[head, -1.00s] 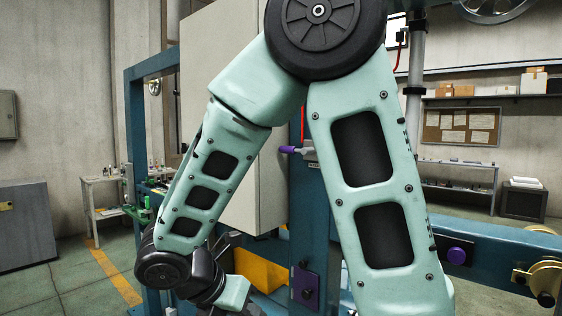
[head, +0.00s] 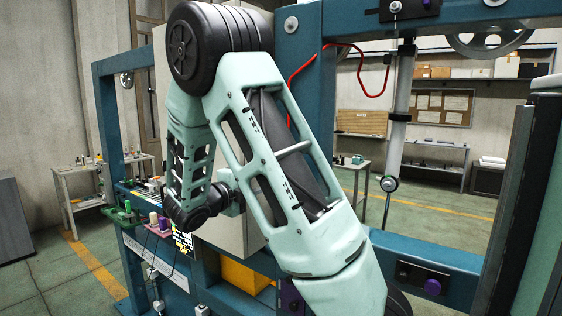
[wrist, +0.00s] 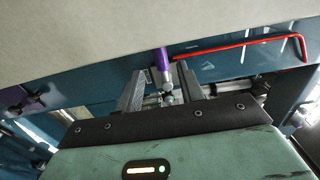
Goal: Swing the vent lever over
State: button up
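In the wrist view the vent lever shows a purple handle (wrist: 162,59) on a grey metal stem, in front of a blue frame beam. My gripper (wrist: 160,70) is open, with one finger on each side of the lever in the picture. The lever appears closer to the right finger. I cannot tell whether they touch or how far apart in depth they are. In the head view my arm hides the lever and the gripper's fingers.
A red line (wrist: 240,47) runs right of the lever in the wrist view; a red hose (head: 345,48) also shows in the head view. A pale cabinet (head: 235,225) stands beside my arm. A blue frame (head: 430,252) surrounds the work area. A vertical grey cylinder (head: 398,125) stands right.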

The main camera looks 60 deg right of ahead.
jog(key=shift+s+d, duration=0.2)
jog(key=shift+d, duration=1.25)
jog(key=shift+s+d, duration=0.15)
jog(key=shift+d, duration=1.25)
jog(key=shift+d, duration=0.1)
jog(key=shift+d, duration=0.25)
jog(key=c, duration=0.8)
